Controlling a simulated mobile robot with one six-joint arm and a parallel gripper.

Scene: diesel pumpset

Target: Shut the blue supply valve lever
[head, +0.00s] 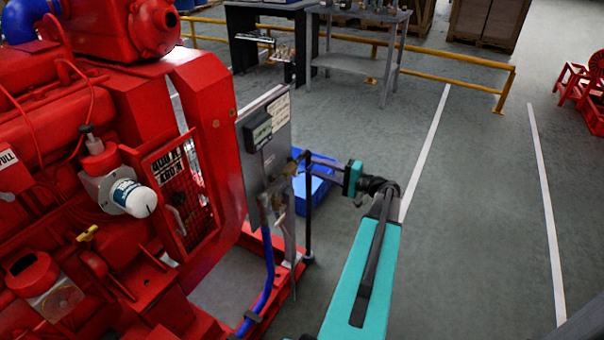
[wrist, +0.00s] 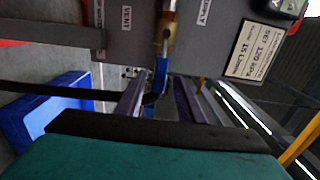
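The blue supply valve lever (wrist: 160,75) shows in the wrist view, below a brass fitting (wrist: 166,32) beside the SUPPLY label on the grey panel (wrist: 220,35). My gripper (wrist: 156,92) is at the panel, with one grey finger on each side of the lever in the picture. The fingers stand apart, and I cannot tell whether either touches the lever. In the head view my gripper (head: 305,160) reaches the right side of the grey panel (head: 268,140). The lever is too small and covered to make out there.
A red engine (head: 110,130) fills the left, beside the panel. A blue hose (head: 267,275) runs down from it. A blue bin (head: 312,190) lies on the floor behind my gripper. A yellow rail (head: 450,58) and a grey table (head: 350,64) stand farther back.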

